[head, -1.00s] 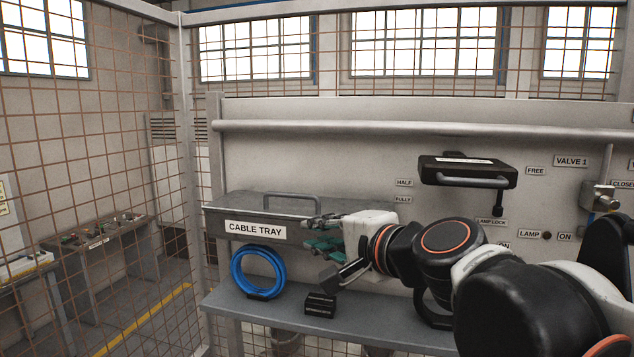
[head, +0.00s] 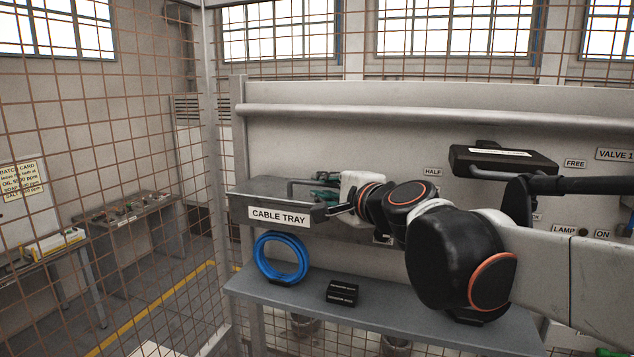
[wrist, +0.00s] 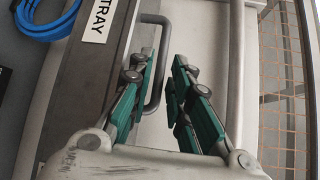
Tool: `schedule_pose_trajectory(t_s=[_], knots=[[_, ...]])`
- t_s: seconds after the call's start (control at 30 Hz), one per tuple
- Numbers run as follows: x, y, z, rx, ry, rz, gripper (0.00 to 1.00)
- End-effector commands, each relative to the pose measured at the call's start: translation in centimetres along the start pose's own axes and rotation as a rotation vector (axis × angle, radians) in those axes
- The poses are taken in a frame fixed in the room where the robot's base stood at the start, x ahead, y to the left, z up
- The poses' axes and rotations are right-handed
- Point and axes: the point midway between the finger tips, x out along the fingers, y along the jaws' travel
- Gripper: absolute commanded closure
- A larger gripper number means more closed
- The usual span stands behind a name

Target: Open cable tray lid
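The cable tray (head: 240,213) is a long grey box on the panel with a white "CABLE TRAY" label. Its lid (head: 262,190) looks shut and carries a grey bar handle (head: 298,181), also seen in the wrist view (wrist: 156,85). My gripper (head: 325,189) is at the right end of the tray by the handle, partly hidden by my arm. In the wrist view my gripper (wrist: 163,80) has its green-padded fingers apart. The handle bar runs through the gap between them in the picture; I cannot tell how deep it sits. Neither finger clearly grips it.
A blue cable coil (head: 281,258) and a black block (head: 342,291) are on the grey shelf (head: 400,318) below. A black hinged cover (head: 503,161) juts from the panel at right. A mesh fence (head: 215,120) stands at left.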

Motion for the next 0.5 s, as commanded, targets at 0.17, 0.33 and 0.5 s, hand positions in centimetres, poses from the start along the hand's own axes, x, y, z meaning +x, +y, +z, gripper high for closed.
schedule_pose_trajectory(t_s=[0.17, 0.33, 0.5], knots=[[2.3, -0.1, 0.0, 0.0, 0.0, 0.0, 0.82], [3.6, -0.1, 0.0, -0.001, 0.0, 0.0, 0.82], [4.1, 0.0, 0.0, 0.0, 0.0, 0.0, 0.82]])
